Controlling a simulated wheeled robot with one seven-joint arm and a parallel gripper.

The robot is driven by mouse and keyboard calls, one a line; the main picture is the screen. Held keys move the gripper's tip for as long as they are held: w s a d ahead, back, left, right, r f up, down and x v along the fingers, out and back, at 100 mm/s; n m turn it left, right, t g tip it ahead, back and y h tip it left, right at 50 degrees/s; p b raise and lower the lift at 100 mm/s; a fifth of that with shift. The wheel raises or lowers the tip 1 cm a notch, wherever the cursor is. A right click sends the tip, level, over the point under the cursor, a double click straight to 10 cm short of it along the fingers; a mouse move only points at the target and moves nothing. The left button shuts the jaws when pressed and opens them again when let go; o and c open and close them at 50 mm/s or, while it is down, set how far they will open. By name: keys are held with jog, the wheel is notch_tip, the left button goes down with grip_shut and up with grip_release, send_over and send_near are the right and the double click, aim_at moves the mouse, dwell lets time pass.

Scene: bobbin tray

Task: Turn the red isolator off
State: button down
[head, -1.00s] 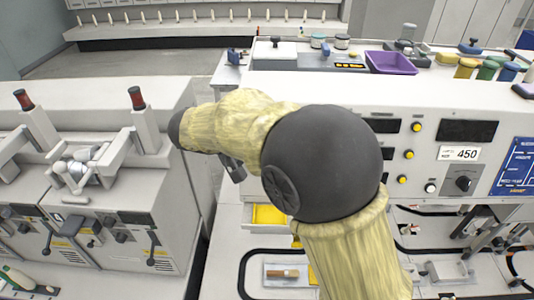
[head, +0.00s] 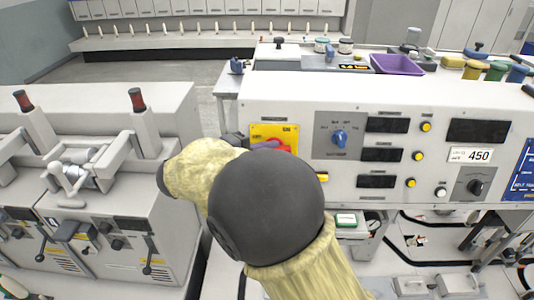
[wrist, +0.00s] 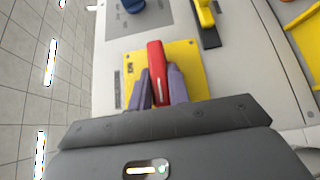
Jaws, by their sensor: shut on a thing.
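The red isolator handle (wrist: 157,70) sits on a square yellow plate (wrist: 190,62) in the wrist view. My gripper (wrist: 160,88) is shut on the handle, with one purple finger on each side of it. In the head view, the yellow plate (head: 262,131) is on the front of the white panel, with an ON mark at its upper right. The red handle (head: 286,147) shows only in part there, lying roughly sideways behind my gripper (head: 266,144). My arm hides the plate's lower left.
A blue rotary knob (head: 340,138) is on the panel right of the isolator. A yellow button (head: 322,177) is below it. A grey machine with levers (head: 110,235) stands at the left. A purple tray (head: 398,64) lies on top of the bench.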

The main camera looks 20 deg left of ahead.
dwell(0.3)
jog(key=c, duration=1.3)
grip_release()
jog(key=b+v, duration=0.3)
jog(key=v, duration=1.4)
jog(key=shift+s+a, duration=0.15)
jog(key=shift+s, duration=0.05)
jog(key=shift+w, duration=0.15)
